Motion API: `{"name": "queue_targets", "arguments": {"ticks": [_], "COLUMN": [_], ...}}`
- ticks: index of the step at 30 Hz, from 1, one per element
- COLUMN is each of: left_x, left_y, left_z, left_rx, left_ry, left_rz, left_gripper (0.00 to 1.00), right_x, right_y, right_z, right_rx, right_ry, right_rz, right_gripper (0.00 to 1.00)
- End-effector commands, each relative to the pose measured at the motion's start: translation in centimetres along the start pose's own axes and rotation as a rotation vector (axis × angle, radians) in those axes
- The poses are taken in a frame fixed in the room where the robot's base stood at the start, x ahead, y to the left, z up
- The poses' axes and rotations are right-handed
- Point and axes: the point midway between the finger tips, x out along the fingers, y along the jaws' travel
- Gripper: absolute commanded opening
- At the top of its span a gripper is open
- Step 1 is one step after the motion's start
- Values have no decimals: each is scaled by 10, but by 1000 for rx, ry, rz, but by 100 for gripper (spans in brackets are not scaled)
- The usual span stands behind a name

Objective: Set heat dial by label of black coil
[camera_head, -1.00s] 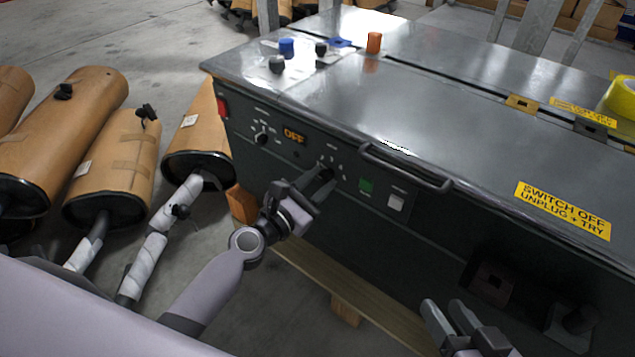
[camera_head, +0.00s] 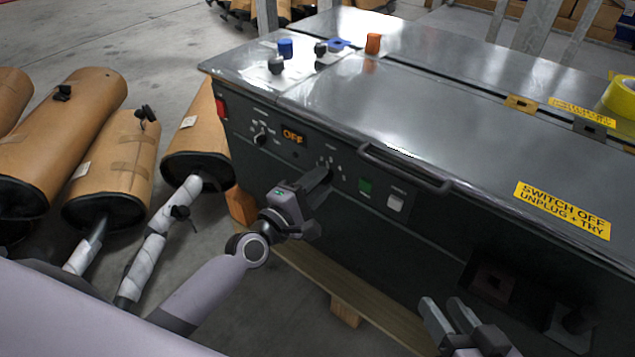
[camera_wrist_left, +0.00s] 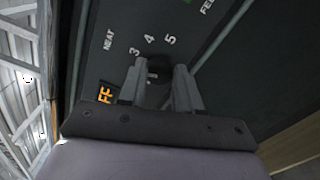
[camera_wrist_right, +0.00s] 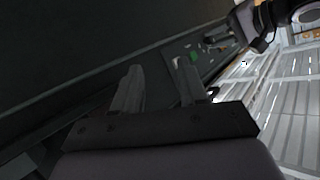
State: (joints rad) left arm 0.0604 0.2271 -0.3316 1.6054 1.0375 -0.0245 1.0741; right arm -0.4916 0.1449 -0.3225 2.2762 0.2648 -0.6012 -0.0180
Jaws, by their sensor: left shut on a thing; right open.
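The heat dial (camera_wrist_left: 156,70) is a dark round knob on the machine's front panel, with the numbers 3, 4 and 5 and the word HEAT showing around it in the left wrist view. My left gripper (camera_head: 322,180) is shut on this dial, one finger on each side, and hides most of it in the head view. The dial's pointer direction cannot be told. My right gripper (camera_head: 446,308) is open and empty, low in front of the machine. No black coil or its label can be made out for certain.
The panel also has another knob (camera_head: 261,138), an orange OFF display (camera_head: 292,136), a green button (camera_head: 365,186) and a white one (camera_head: 396,202). A handle bar (camera_head: 405,168) juts out above. Small blue, dark and orange pieces stand on top. Wrapped mufflers (camera_head: 112,165) lie left.

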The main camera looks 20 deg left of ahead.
Motion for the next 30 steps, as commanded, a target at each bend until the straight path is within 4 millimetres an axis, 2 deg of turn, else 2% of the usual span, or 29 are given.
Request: {"name": "queue_targets", "arguments": {"ticks": [18,30], "left_x": [-1,-1], "left_y": [-1,-2], "left_z": [0,-1], "left_rx": [586,897], "left_ry": [0,0], "left_rz": [-3,-3], "left_gripper": [3,3], "right_x": [-12,-23], "right_y": [10,19], "right_z": [-2,-3], "right_rx": [-61,-118], "right_ry": [-28,-54], "right_rz": [67,119], "right_gripper": [43,43]}}
